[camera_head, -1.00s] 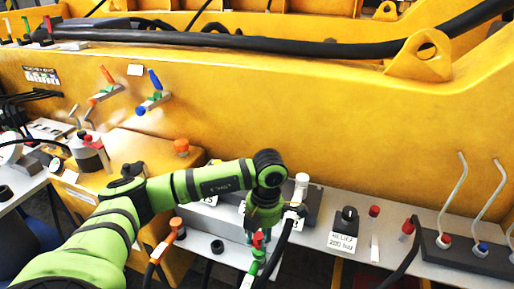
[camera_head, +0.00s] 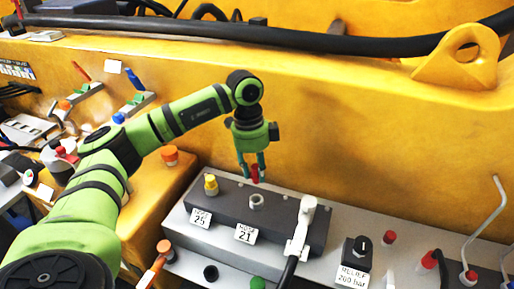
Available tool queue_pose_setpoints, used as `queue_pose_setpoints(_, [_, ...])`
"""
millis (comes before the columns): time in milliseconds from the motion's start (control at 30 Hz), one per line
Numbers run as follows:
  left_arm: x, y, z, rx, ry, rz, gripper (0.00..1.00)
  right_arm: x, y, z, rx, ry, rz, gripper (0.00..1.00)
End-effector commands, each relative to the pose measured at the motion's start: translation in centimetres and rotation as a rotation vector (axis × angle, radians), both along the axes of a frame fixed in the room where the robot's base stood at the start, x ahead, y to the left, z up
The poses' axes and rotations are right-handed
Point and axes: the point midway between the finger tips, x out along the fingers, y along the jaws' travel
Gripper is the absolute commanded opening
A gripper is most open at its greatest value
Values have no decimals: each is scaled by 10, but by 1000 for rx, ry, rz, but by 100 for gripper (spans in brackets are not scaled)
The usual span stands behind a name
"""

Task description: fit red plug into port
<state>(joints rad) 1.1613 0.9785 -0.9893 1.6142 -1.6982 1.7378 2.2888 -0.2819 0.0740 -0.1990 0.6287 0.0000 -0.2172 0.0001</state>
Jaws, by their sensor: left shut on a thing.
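My left gripper (camera_head: 252,178) points down with its fingers shut on a small red plug (camera_head: 255,173). The plug is upright, and its lower end shows just above a dark port block (camera_head: 228,203). A light grey ring-shaped port (camera_head: 256,202) stands on the block just below the plug in the picture. A small gap appears between plug and port. A tag (camera_head: 244,234) reading 21 is in front of this port. My right gripper is not in view.
A yellow cap (camera_head: 210,185) stands left of the port. A white lever-like fitting (camera_head: 302,226) with a black hose stands to its right. A black relief knob (camera_head: 356,253) is further right. The yellow machine wall (camera_head: 330,110) rises behind.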

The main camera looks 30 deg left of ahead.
Motion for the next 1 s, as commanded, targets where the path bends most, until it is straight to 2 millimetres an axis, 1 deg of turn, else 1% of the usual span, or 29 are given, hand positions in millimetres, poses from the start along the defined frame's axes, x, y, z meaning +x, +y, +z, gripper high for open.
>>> queue_pose_setpoints(33, [0, 0, 1, -1, -1, 4, 19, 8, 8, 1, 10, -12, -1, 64])
queue_pose_setpoints(100, [0, 0, 1, -1, -1, 9, 19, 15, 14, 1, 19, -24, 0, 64])
queue_pose_setpoints(167, [0, 0, 1, -1, -1, 10, 19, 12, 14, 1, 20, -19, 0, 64])
queue_pose_setpoints(267, [0, 0, 1, -1, -1, 10, 19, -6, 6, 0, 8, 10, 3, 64])
queue_pose_setpoints(300, [0, 0, 1, -1, -1, 10, 19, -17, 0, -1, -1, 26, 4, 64])
queue_pose_setpoints(400, [0, 0, 1, -1, -1, 9, 19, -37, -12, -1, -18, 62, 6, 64])
queue_pose_setpoints(500, [0, 0, 2, -3, -3, -1, 19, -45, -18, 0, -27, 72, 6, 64])
queue_pose_setpoints(567, [0, 0, 0, -5, -4, -8, 19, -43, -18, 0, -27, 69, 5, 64])
queue_pose_setpoints(633, [0, 0, -3, -5, -4, -8, 20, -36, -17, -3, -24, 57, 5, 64])
queue_pose_setpoints(800, [0, 0, -15, -5, -4, -8, 19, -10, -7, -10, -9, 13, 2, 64])
queue_pose_setpoints(833, [0, 0, -17, -5, -4, -8, 19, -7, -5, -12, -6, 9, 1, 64])
queue_pose_setpoints(1000, [-1, 0, -34, -5, -3, -8, 19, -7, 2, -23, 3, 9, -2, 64])
